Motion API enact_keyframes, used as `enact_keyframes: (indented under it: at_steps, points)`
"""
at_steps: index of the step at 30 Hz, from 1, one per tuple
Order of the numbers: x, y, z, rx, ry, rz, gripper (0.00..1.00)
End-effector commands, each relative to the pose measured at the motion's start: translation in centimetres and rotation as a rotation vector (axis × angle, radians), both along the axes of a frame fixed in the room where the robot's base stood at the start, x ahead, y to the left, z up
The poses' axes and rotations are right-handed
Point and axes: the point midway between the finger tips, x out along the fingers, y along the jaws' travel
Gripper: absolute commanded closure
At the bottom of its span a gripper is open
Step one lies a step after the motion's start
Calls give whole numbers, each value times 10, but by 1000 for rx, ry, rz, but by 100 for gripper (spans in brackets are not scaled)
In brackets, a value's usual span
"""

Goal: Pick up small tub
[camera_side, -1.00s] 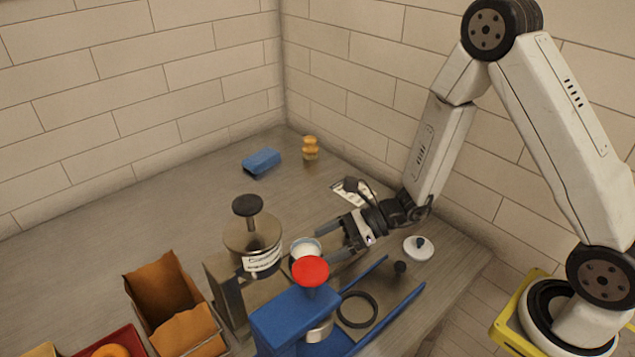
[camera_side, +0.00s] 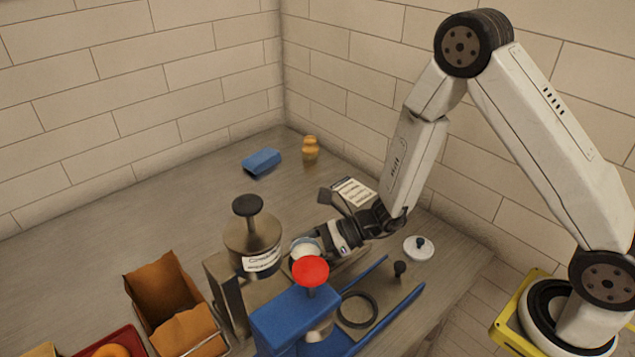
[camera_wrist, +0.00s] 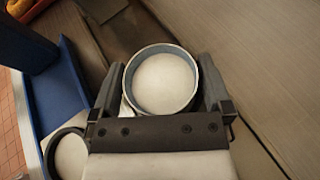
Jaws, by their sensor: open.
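The small tub (camera_wrist: 160,82) is round, with a grey-blue rim and white contents. In the wrist view it sits between the two fingers of my gripper (camera_wrist: 160,88), one finger on each side of it. The gripper is open; I cannot tell whether either finger touches the tub.
A metal canister with a black knob (camera_side: 254,235) stands close on the left. A blue press (camera_side: 285,322) with a red knob (camera_side: 310,271) is in front. A white lid (camera_side: 418,248) lies at right.

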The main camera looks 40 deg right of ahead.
Motion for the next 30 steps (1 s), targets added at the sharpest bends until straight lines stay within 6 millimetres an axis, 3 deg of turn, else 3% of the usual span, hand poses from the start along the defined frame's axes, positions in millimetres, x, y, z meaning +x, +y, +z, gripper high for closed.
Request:
enact_keyframes:
  at_steps: [3,4,12,23,30]
  points:
    - [0,0,0,0,0,0,0]
    - [0,0,0,0,0,0,6]
    - [0,0,0,0,-1,0,89]
    - [0,0,4,0,-1,0,89]
    - [1,0,18,-1,-4,1,89]
